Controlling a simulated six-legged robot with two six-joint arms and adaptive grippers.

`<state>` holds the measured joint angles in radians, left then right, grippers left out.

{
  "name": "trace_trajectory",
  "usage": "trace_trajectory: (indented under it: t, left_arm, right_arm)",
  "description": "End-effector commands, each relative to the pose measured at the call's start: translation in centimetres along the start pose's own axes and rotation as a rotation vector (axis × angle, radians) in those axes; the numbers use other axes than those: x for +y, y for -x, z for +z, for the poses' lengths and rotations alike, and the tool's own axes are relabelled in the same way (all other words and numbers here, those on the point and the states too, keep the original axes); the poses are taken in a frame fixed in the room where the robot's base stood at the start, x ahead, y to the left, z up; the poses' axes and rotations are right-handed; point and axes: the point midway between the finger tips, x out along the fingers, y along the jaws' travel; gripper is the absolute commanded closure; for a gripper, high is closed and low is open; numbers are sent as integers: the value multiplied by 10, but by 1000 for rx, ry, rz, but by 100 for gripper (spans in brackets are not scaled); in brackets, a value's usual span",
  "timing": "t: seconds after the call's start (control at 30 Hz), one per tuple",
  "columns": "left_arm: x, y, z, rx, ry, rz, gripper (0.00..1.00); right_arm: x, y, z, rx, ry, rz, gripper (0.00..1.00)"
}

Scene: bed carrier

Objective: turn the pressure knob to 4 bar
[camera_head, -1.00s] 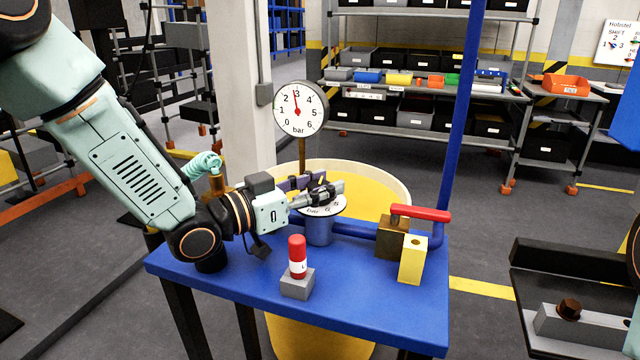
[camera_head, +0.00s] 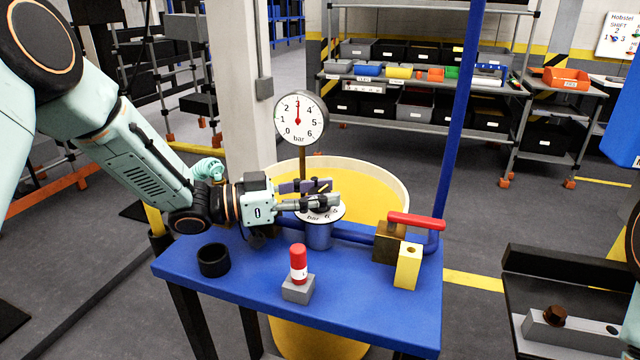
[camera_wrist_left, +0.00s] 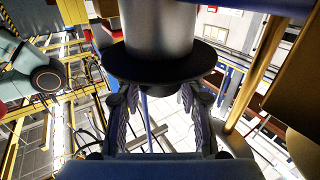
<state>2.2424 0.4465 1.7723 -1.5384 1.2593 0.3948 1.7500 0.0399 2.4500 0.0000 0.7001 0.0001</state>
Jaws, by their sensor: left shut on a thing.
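The pressure knob's white scale disc (camera_head: 322,216) sits on a grey-blue regulator body (camera_head: 319,237) on the blue table. My left gripper (camera_head: 322,194) comes in from the left and is shut on the knob on top of the disc. The fingers hide most of the knob. In the left wrist view the fingers reach up on both sides below a dark disc (camera_wrist_left: 160,65) and a grey cylinder (camera_wrist_left: 165,25). The round white pressure gauge (camera_head: 301,118) stands behind; its red needle points straight up at about 3 bar. My right gripper is not in view.
On the blue table (camera_head: 350,300) stand a red-capped block (camera_head: 298,264), a black ring (camera_head: 213,260), a yellow block (camera_head: 407,266) and a red-handled valve (camera_head: 416,221). A large yellow tub (camera_head: 382,177) is behind. The table's front right is bare.

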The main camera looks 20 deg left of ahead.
Motion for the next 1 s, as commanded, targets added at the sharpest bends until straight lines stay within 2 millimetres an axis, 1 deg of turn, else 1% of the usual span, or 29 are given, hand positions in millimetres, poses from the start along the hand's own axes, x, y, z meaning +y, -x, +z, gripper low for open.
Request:
trace_trajectory:
  t: [0.03, 0.3, 0.8, 0.83, 1.0]
  left_arm:
    - [-1, 0, -2, 1, -2, 24, 94]
    - [0, 0, -1, 2, 0, 120, 94]
    - [0, 0, -2, 5, -1, 140, 94]
    - [0, 0, -2, 5, -1, 140, 62]
    - [0, 0, -1, 4, -1, 140, 48]
  right_arm:
    - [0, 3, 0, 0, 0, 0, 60]
    - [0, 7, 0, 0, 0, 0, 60]
    - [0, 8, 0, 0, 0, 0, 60]
    - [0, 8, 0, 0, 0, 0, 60]
    - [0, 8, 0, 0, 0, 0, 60]
